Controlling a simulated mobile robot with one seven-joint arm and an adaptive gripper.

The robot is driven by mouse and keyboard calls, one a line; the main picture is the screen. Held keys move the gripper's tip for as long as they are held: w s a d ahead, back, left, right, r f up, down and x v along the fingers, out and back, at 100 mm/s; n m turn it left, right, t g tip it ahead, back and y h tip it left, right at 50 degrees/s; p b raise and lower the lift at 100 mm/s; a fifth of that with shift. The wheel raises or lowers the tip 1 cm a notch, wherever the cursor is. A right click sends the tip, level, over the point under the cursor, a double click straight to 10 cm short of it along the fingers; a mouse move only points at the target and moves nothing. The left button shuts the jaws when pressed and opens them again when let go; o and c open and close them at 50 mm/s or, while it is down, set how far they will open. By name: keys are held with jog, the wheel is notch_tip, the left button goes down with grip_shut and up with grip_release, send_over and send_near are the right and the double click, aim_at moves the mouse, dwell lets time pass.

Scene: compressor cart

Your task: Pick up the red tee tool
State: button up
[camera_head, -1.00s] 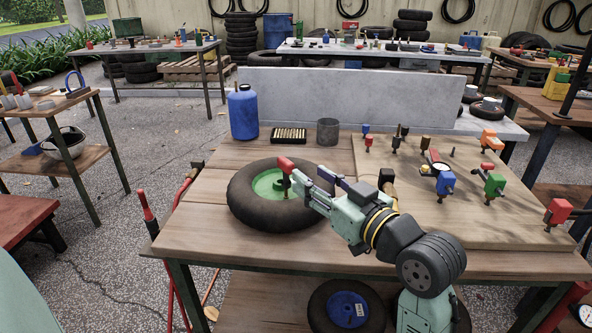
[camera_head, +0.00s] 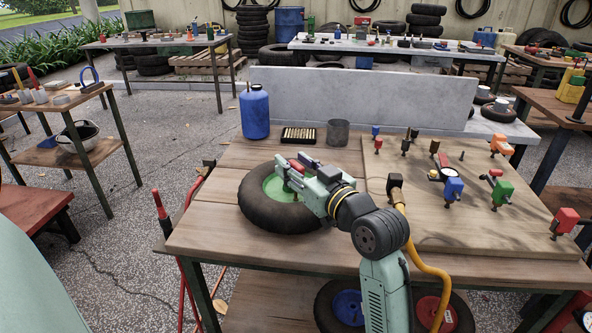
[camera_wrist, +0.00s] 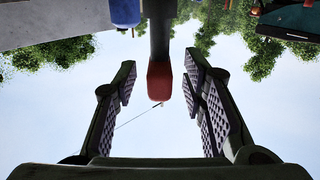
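A red-headed tool (camera_head: 297,166) with a dark stem stands at the green hub of the tyre on the workbench; it looks like the red tee tool. My gripper (camera_head: 295,172) is right at it and hides most of its stem in the head view. In the wrist view the red head (camera_wrist: 159,82) and its dark stem lie between the two ridged fingers of my gripper (camera_wrist: 160,85). The fingers are apart, with a clear gap on each side of the red head.
The tyre (camera_head: 262,215) lies flat around the hub. A wooden board (camera_head: 440,225) to the right holds several coloured tools and a gauge. A blue jug (camera_head: 255,112), a dark tray (camera_head: 298,136) and a grey cup (camera_head: 338,132) stand behind. A yellow hose (camera_head: 425,268) hangs near my arm.

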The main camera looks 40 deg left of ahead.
aim_at(296, 166)
jog(key=shift+c, duration=0.5)
grip_shut()
jog(key=shift+r, duration=0.1)
jog(key=shift+r, duration=0.55)
jog(key=shift+s+d+r+b, duration=0.2)
jog(key=shift+d+r+b, duration=0.05)
jog(key=shift+r, duration=0.3)
jog(key=shift+s+d+r+b, duration=0.2)
jog(key=shift+r, duration=0.35)
jog(key=s+d+r+b, duration=0.1)
jog(key=s+d+b, duration=0.8)
jog(key=b, duration=0.1)
jog(key=r+p, duration=0.1)
jog(key=s+d+r+p, duration=0.1)
jog(key=r+p, duration=0.2)
jog(key=r, duration=0.1)
jog(key=shift+s+d+r, duration=0.2)
jog(key=shift+d+r, duration=0.05)
jog(key=shift+d, duration=0.05)
